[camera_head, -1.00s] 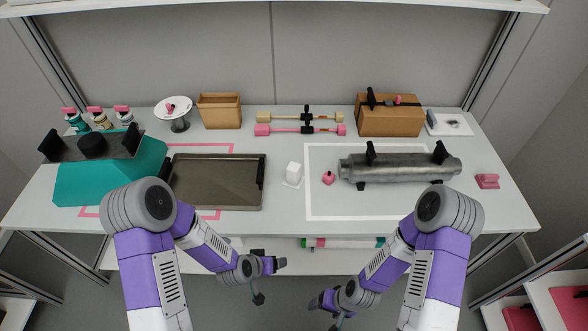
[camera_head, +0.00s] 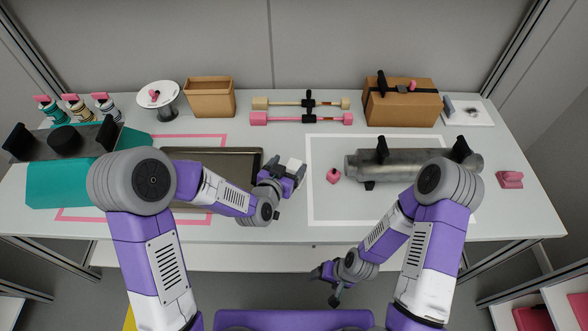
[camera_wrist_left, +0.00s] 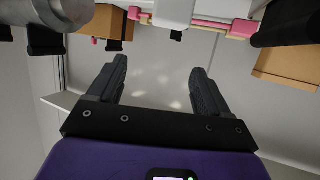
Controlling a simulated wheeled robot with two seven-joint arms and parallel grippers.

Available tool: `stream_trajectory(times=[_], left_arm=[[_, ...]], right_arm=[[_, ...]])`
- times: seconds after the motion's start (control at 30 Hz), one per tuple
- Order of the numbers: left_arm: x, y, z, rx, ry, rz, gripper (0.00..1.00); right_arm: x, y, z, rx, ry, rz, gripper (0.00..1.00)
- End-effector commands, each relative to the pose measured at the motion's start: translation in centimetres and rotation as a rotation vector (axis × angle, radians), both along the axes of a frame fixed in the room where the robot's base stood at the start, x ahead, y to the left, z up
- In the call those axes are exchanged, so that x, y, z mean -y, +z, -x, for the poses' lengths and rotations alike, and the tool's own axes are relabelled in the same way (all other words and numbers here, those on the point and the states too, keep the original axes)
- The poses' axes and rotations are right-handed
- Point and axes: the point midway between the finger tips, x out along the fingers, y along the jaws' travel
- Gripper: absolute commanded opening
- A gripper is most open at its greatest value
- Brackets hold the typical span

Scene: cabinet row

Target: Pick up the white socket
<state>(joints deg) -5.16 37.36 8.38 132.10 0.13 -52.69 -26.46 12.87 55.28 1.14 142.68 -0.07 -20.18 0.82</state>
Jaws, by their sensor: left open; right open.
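The white socket (camera_head: 294,164) stands on the table between the dark tray and the white-outlined area. Its lower part is hidden by my left gripper in the head view. My left gripper (camera_head: 287,176) is raised at the near side of the socket, with its jaws apart. In the left wrist view a white block that looks like the socket (camera_wrist_left: 173,12) shows at the top edge, beyond the open fingers (camera_wrist_left: 158,68), and nothing is between them. I cannot tell whether they touch. My right gripper (camera_head: 330,284) is open and low, in front of the table edge.
The dark tray (camera_head: 240,158) lies left of the socket, partly under my left arm. A pink knob (camera_head: 333,175) sits close on its right. A grey cylinder (camera_head: 400,164) lies further right. Pink and tan bars (camera_head: 300,119) lie behind. A brown box (camera_head: 402,108) stands back right.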

Motion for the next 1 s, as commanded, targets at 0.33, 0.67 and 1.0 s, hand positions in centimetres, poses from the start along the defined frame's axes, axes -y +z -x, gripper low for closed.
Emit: stream_trajectory(times=[0.33, 0.67, 1.0], left_arm=[[0.0, -4.9, 0.0, -0.001, 0.0, 0.0, 0.79], [0.9, -5.8, -2.3, -0.001, 0.0, 0.0, 0.79], [2.2, -6.9, -6.3, -0.001, 0.0, 0.0, 0.79]], right_arm=[[0.0, -4.8, 0.0, 0.0, 0.0, 0.0, 0.78], [0.0, -5.4, 0.0, 0.0, 0.0, 0.0, 0.78], [0.0, -6.5, 0.0, 0.0, 0.0, 0.0, 0.78]])
